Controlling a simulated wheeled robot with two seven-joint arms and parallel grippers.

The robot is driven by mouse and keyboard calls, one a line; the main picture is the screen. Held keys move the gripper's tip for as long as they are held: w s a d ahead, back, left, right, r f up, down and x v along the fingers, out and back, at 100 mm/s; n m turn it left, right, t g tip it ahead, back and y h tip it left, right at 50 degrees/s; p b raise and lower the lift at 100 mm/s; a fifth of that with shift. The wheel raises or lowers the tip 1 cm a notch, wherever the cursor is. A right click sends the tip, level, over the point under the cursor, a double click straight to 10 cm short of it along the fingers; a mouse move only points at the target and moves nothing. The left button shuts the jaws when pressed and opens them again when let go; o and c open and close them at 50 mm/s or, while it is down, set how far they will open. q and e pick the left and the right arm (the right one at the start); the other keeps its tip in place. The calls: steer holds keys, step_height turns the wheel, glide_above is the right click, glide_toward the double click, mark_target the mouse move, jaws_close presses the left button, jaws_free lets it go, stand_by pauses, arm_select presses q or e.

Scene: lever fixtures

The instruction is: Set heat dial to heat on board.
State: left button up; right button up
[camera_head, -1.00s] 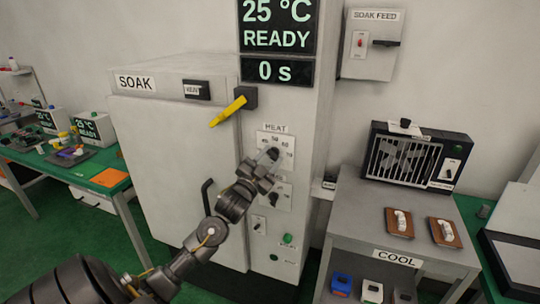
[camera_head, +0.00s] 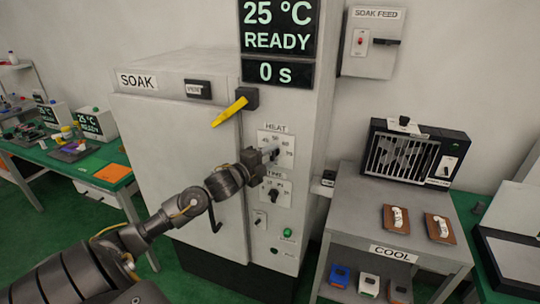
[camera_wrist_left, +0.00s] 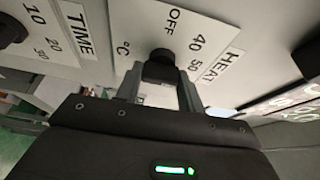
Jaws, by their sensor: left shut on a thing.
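The heat dial (camera_wrist_left: 160,67) is a black knob on the white HEAT plate (camera_head: 285,138) on the front of the grey SOAK oven. In the wrist view OFF, 40 and 50 show around it. My left gripper (camera_head: 267,154) reaches the plate, and its fingers (camera_wrist_left: 160,86) are shut on the dial, one on each side. In the head view the gripper mostly hides the dial, and I cannot tell where its pointer stands. The display (camera_head: 279,28) reads 25 °C READY, with 0 s below. My right gripper is not in view.
The TIME dial (camera_head: 274,196) is just below the HEAT plate, with a small switch and a green button (camera_head: 288,232) lower down. A yellow-handled lever (camera_head: 230,111) sticks out above left. The COOL bench (camera_head: 375,220) with a fan stands at the right.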

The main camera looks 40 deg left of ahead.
arm_select(q)
steer(key=m+g, duration=0.1)
steer(key=m, duration=0.3)
steer(key=shift+r+g, duration=0.1)
steer(key=shift+g, duration=0.3)
steer(key=shift+m+g+y, duration=0.7)
steer(key=shift+m+y, duration=0.2)
steer(key=shift+m, duration=0.8)
steer(key=o, duration=1)
steer(key=shift+s, duration=0.1)
steer(key=b+v, duration=0.3)
steer(key=v, duration=0.7)
steer(key=shift+s, duration=0.25)
